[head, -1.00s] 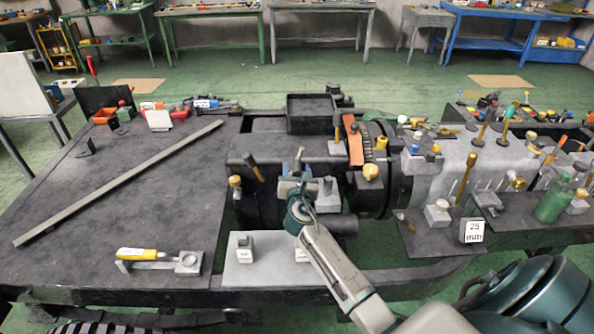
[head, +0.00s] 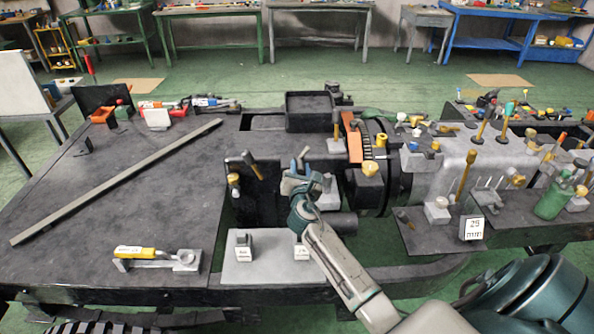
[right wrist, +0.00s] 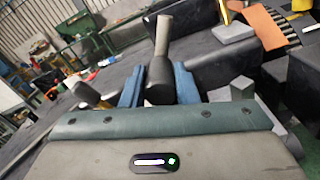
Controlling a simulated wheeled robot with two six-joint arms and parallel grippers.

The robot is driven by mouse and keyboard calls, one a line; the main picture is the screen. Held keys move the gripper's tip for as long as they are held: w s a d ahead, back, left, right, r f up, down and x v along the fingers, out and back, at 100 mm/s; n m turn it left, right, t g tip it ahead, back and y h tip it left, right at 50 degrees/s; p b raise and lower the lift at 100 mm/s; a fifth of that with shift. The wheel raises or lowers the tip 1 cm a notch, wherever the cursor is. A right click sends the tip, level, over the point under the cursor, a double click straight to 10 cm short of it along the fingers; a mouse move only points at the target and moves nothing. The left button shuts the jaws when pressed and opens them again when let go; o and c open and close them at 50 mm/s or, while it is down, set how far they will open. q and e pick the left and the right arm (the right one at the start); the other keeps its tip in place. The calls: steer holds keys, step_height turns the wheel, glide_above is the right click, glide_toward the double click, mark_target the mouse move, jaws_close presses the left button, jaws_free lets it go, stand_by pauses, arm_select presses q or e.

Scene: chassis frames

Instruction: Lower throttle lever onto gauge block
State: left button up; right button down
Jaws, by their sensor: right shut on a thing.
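My right gripper (head: 300,172) is shut on a dark lever grip near the dark machine housing at the centre of the head view. In the right wrist view the dark grip (right wrist: 158,82) sits between my two blue fingers, and a grey-brown shaft (right wrist: 162,38) rises from it. I take this as the throttle lever. Its pivot is hidden. A grey block (head: 327,192) stands just right of the gripper in the head view. Which block is the gauge block, and whether the lever touches one, I cannot tell. My left gripper is not in view.
Small labelled blocks (head: 243,243) stand on a light plate (head: 266,272) in front. A yellow-handled tool (head: 136,253) lies at the front left. A dark-handled lever (head: 253,165) stands left of my gripper. A "25 mm" sign (head: 472,228) is at right.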

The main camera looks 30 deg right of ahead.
steer(key=s+d+f+m+b, duration=0.2)
steer(key=f+m+b, duration=0.3)
steer(key=m+b, duration=0.3)
steer(key=shift+d+m, duration=0.6)
steer(key=c, duration=1.1)
jaws_free()
